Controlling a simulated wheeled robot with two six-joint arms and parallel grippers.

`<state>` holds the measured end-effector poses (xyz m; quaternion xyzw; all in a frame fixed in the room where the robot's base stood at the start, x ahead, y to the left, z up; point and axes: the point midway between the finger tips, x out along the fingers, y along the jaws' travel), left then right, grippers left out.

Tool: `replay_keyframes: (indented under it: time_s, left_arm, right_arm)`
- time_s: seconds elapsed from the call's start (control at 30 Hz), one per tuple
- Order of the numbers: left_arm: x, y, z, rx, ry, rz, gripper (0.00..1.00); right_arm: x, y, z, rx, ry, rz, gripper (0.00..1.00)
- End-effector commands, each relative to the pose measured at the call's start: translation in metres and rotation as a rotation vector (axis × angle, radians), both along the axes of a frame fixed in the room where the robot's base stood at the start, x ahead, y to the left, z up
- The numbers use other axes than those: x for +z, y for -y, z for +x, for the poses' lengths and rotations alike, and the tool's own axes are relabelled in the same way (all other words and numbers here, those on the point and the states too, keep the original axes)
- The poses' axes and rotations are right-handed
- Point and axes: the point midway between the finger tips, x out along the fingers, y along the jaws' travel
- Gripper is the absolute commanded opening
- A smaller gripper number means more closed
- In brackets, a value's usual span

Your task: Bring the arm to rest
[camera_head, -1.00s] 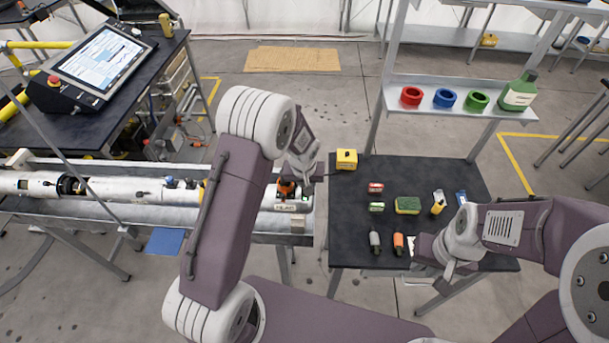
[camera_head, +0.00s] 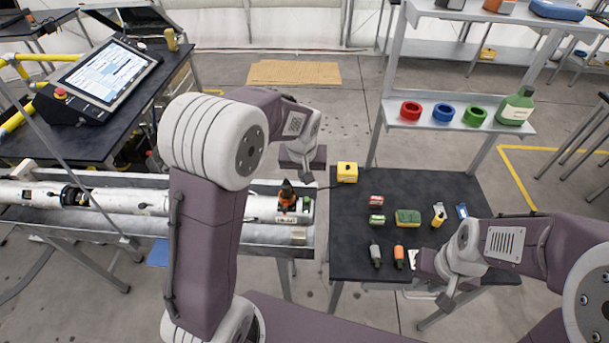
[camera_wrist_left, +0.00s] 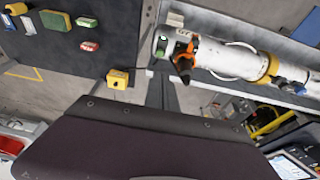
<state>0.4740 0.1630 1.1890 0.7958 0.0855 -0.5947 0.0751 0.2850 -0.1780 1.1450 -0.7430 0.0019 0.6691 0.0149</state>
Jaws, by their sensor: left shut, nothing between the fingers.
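My left arm (camera_head: 205,230) reaches over the pipe bench, bent at its elbow. Its left gripper (camera_head: 305,160) is beyond and above the end of the white tube (camera_head: 265,203); it is shut and empty, with its fingertips mostly hidden. An orange and black tool (camera_head: 287,196) stands on the tube end, apart from the gripper. It also shows in the left wrist view (camera_wrist_left: 184,58), where my own dark link fills the bottom. My right gripper (camera_head: 447,297) hangs by the front right of the dark table; its finger gap is unclear.
The dark table (camera_head: 345,245) holds a yellow box (camera_head: 347,172), a green-yellow sponge (camera_head: 408,217) and several small items. A shelf (camera_head: 400,123) above carries red, blue and green rings and a green bottle (camera_head: 516,106). A console (camera_head: 100,75) stands at the left.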

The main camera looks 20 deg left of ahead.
Motion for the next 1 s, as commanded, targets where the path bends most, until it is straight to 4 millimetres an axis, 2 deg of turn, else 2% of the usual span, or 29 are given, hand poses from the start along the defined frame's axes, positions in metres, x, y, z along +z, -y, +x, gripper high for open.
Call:
replay_keyframes:
  time_s: [0.57,0.63,0.7,0.77,0.8,0.9,1.0]
  left_arm:
    - [-0.001,0.000,0.000,0.000,0.000,0.000,0.00]
    - [-0.009,-0.002,0.001,0.005,0.006,0.000,0.00]
    - [-0.019,-0.008,0.000,0.018,0.034,-0.003,0.00]
    - [-0.044,-0.014,-0.024,0.040,0.016,-0.010,0.00]
    - [-0.062,-0.017,-0.047,0.046,-0.007,-0.018,0.00]
    - [-0.098,-0.020,-0.102,0.012,-0.068,-0.027,0.00]
    - [-0.125,-0.019,-0.152,-0.048,-0.128,-0.034,0.00]
  right_arm:
    - [0.000,0.000,0.000,0.000,0.000,0.000,0.22]
    - [-0.011,0.000,0.000,0.000,0.000,0.000,0.22]
    - [-0.034,0.000,0.000,0.000,0.000,0.000,0.22]
    - [-0.061,0.000,0.000,0.000,0.000,0.000,0.22]
    - [-0.075,0.000,0.000,0.000,-0.001,0.000,0.22]
    - [-0.095,0.000,0.000,0.000,-0.001,0.000,0.22]
    - [-0.102,0.000,0.000,0.000,0.000,0.000,0.22]
